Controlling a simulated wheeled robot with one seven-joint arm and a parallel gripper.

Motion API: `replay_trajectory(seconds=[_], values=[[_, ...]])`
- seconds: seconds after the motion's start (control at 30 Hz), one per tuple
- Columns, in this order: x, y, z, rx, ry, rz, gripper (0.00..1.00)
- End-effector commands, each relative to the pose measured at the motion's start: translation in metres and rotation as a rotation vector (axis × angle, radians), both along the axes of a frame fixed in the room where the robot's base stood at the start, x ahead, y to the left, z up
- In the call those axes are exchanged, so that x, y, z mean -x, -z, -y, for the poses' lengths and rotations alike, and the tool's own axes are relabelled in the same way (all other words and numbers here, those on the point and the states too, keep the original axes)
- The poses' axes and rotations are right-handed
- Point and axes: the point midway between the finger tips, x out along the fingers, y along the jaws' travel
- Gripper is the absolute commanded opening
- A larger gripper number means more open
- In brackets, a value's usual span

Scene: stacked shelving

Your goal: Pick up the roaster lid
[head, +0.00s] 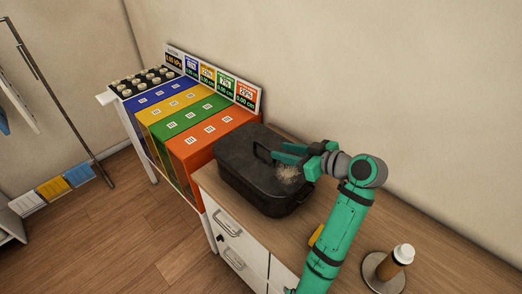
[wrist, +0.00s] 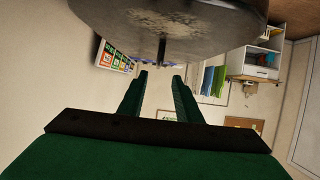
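The dark roaster (head: 238,186) sits on the wooden-topped cabinet, with its lid (head: 243,143) on top. A raised handle (head: 262,153) stands on the lid. My gripper (head: 275,153) reaches in from the right, low over the lid, with its teal fingertips close to the handle. In the wrist view my gripper (wrist: 162,78) has its two fingers apart with an empty gap. A large dark, worn surface (wrist: 165,18), apparently the lid, fills the top of that view. A thin upright piece (wrist: 162,50), likely the handle, lines up with the gap.
Blue, yellow, green and orange bins (head: 195,145) stand left of the roaster, with price signs (head: 215,78) behind. A brown bottle with a white cap (head: 397,260) stands on a round metal base at front right. A small yellow item (head: 316,235) lies beside my arm. The wall is close behind.

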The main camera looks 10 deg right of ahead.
Motion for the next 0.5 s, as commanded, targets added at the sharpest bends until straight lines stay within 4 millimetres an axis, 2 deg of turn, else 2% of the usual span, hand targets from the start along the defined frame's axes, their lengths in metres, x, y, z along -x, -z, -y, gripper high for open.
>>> replay_trajectory(seconds=[0.23,0.5], values=[[-0.027,0.014,-0.017,-0.002,0.001,-0.002,0.31],[-0.04,0.021,-0.026,0.0,0.0,-0.001,0.31]])
